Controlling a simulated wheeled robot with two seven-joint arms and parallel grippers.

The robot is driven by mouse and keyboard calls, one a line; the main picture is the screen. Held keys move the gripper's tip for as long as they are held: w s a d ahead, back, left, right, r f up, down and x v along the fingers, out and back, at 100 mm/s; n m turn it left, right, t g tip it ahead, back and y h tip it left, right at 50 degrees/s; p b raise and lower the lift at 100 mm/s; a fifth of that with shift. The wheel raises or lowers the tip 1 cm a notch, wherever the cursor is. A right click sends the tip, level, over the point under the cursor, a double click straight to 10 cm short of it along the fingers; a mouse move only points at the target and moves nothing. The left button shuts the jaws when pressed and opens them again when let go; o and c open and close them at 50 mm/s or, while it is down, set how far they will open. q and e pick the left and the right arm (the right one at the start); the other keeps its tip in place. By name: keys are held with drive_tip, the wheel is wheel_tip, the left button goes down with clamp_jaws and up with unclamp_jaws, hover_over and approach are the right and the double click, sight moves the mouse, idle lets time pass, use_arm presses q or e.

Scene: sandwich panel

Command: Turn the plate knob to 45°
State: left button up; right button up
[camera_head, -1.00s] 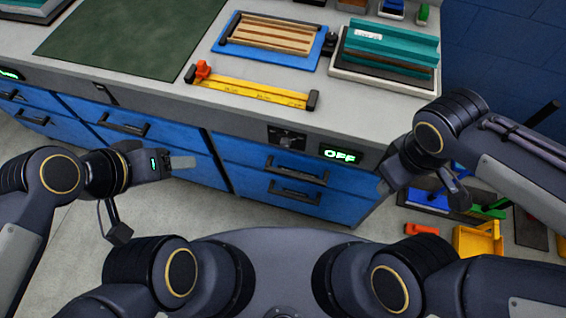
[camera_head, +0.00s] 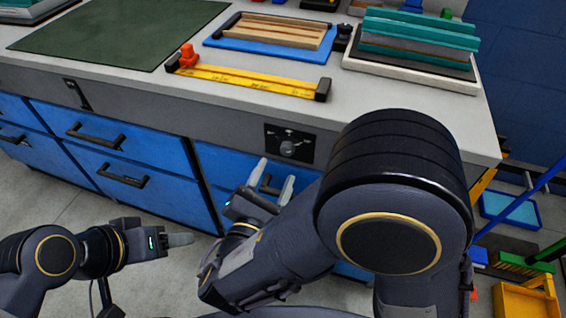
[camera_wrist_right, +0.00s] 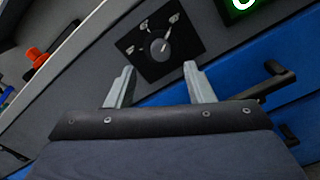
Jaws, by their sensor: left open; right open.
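The plate knob (camera_head: 288,147) is a small round grey knob on a black plate (camera_head: 272,131) set in the bench's grey front panel. In the right wrist view the knob (camera_wrist_right: 159,46) shows with several small marks on the plate around it. My right gripper (camera_head: 272,176) is open and empty, below and slightly left of the knob in the head view. In the right wrist view its two fingers (camera_wrist_right: 156,84) stand apart, with the knob ahead between them and not touched. My left gripper (camera_head: 180,240) is at lower left, away from the panel, and holds nothing visible.
A green display (camera_wrist_right: 243,4) shows partly beside the knob plate. Blue drawers with black handles (camera_head: 123,180) lie below the panel. On the bench are a yellow rule (camera_head: 245,80), a blue tray (camera_head: 262,51) and teal blocks (camera_head: 420,32). A yellow bin (camera_head: 520,302) stands on the floor.

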sight(286, 153)
drive_tip(key=x, duration=0.5)
drive_tip(key=shift+w+d, duration=0.2)
drive_tip(key=shift+w, duration=0.15)
drive_tip(key=c, duration=1)
drive_tip(key=shift+r+n+p, duration=0.2)
drive_tip(key=shift+n+p, duration=0.75)
drive_tip(key=shift+n, duration=0.05)
drive_tip(key=n+p, duration=0.8)
drive_tip(key=shift+f+n+p, duration=0.2)
drive_tip(key=shift+n+p, duration=0.55)
drive_tip(key=shift+n, duration=0.15)
